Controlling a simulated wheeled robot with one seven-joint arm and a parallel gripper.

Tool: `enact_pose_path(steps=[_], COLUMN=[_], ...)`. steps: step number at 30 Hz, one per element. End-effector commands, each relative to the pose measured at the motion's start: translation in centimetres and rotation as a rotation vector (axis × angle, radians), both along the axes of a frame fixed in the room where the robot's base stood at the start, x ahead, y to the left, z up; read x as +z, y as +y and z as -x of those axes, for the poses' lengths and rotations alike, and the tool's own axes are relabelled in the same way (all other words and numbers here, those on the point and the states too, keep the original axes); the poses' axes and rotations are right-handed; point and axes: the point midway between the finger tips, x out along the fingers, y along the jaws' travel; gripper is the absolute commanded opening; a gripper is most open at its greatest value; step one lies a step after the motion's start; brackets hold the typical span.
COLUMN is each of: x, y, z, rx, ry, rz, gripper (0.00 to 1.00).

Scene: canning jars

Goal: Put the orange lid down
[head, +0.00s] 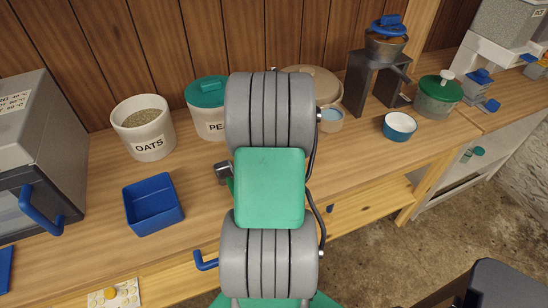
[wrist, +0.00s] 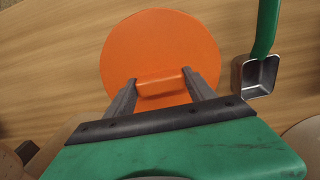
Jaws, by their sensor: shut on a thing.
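The orange lid (wrist: 160,52) is a flat round disc with a raised bar handle, seen in the wrist view. My gripper (wrist: 160,83) has its two grey fingers closed on the ends of that handle. The lid's face is toward the wrist camera, with the wooden counter (wrist: 60,58) behind it. I cannot tell whether the lid touches the counter or hangs above it. In the head view my arm hides both the lid and my gripper.
A metal scoop (wrist: 256,76) with a green handle is close right of the lid. In the head view, an OATS crock (head: 143,135), a green-lidded crock (head: 207,95) and a blue bin (head: 153,205) stand left of my arm; a blue bowl (head: 399,127) stands right.

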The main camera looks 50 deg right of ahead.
Motion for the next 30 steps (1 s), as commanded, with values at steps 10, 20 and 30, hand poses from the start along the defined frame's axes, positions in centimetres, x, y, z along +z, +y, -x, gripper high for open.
enact_pose_path(steps=[10,20,30], x=[-0.3,0.3,7.7], y=[0.0,0.0,-0.1], z=[0.0,0.0,-0.1], rx=[0.000,0.000,0.000], ry=[0.001,0.000,-0.002], rz=[-0.001,0.000,0.002], gripper=[0.82,0.85,0.85])
